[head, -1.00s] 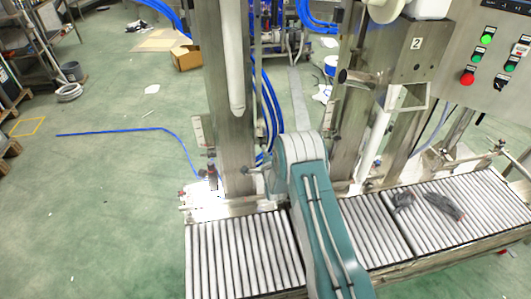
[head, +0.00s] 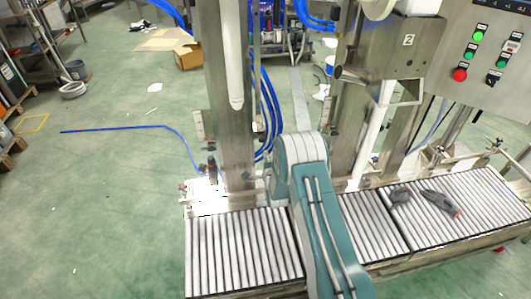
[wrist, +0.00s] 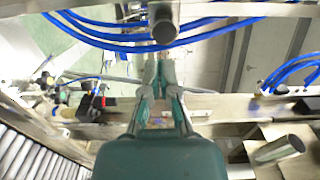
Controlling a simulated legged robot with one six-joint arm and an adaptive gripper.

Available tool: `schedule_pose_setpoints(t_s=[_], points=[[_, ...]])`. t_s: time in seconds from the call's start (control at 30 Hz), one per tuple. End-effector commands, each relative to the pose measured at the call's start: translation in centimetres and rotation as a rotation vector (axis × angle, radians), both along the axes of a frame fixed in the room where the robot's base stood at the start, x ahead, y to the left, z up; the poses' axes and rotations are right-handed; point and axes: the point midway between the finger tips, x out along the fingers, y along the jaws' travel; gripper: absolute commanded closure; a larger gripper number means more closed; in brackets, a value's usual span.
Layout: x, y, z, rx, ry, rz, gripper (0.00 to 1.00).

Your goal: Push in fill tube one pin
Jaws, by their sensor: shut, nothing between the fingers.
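The left fill tube (head: 232,60), white, hangs upright in front of the left metal column in the head view. In the wrist view a round metal pin end (wrist: 165,28) shows at the top centre, in front of blue hoses; I cannot tell for sure that it is the pin of fill tube one. My gripper (wrist: 160,72) is shut and empty, its fingertips just below that pin end in the picture; contact cannot be told. In the head view my teal arm hides the gripper.
Blue hoses (head: 268,110) hang behind my arm.

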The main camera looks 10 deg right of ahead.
Motion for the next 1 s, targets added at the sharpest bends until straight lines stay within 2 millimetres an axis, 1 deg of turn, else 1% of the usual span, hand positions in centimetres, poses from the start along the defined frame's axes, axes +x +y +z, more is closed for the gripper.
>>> schedule_pose_setpoints(t_s=[0.17, 0.4, 0.5, 0.63, 0.77, 0.83, 0.87, 0.97, 1.0], points=[[-2.4, 0.0, 0.0, 0.000, 0.003, 0.000, 1.00], [-6.2, 0.0, -0.1, 0.000, 0.003, 0.000, 1.00], [-7.2, 0.0, 0.0, 0.000, 0.001, 0.000, 1.00], [-7.7, 0.0, 0.0, 0.000, 0.001, 0.000, 1.00], [-7.7, 0.0, 0.0, 0.000, 0.001, 0.000, 1.00], [-7.5, 0.0, 0.4, -0.010, 0.006, 0.000, 1.00], [-7.4, 0.0, 0.9, -0.019, 0.010, 0.000, 1.00], [-6.8, 0.0, 3.2, -0.077, 0.047, 0.002, 1.00], [-6.5, 0.0, 4.5, -0.111, 0.067, 0.006, 1.00]])
